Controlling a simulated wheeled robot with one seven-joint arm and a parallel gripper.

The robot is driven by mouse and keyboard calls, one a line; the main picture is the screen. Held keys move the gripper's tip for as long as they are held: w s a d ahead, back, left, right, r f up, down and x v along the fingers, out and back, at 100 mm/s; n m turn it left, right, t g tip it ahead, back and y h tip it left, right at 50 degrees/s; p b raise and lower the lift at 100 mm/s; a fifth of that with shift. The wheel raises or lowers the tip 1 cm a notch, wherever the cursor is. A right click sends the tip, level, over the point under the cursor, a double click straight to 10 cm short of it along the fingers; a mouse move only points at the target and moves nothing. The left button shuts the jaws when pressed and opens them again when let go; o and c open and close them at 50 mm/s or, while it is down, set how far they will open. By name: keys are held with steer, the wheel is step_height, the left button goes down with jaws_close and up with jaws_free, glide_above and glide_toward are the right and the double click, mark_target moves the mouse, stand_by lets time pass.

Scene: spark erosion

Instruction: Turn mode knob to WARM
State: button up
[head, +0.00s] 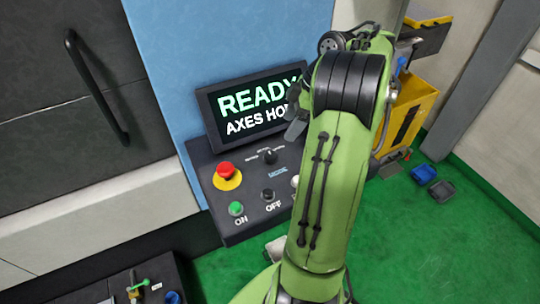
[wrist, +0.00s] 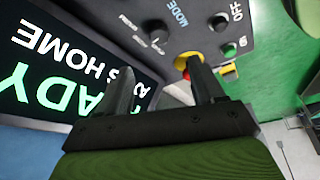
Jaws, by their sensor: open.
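The mode knob (head: 269,157) is a small black knob on the dark sloping control panel (head: 218,150), above the blue MODE label. Small labels sit around it, too small to read, and I cannot tell its exact setting. In the wrist view the knob (wrist: 155,33) shows beyond my fingertips, with MODE beside it. My gripper (wrist: 160,68) is open and empty, its two dark fingers apart and not around the knob. The right finger overlaps the red stop button (wrist: 184,62) in this view. In the head view my arm hides most of the gripper.
A tilted screen (head: 253,107) reading READY rises behind the panel, close to my gripper. The red stop button (head: 226,170), green ON button (head: 236,208) and black OFF button (head: 267,195) are near the knob. A yellow bin (head: 412,110) stands right, on green floor.

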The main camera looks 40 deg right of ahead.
mark_target(272, 155)
steer(key=b+x, duration=0.4)
steer(key=x, duration=0.8)
steer(key=shift+f, duration=0.25)
steer(key=c, duration=1.1)
steer(key=shift+o, duration=0.2)
steer(key=shift+m+b, duration=0.5)
steer(key=shift+b, duration=0.05)
steer(key=m+t+h+b, duration=0.1)
steer(key=m+b, duration=0.1)
steer(key=shift+a+m, duration=0.1)
steer(key=shift+m, duration=0.3)
steer(key=shift+s+a+m+t+h+b, duration=0.15)
steer(key=shift+m+h+b, duration=0.4)
steer(key=shift+m, duration=0.75)
steer(key=shift+w+m+t+h+b, duration=0.15)
steer(key=shift+m+h+b, duration=0.4)
steer(key=shift+m, duration=0.75)
steer(key=shift+s, duration=0.15)
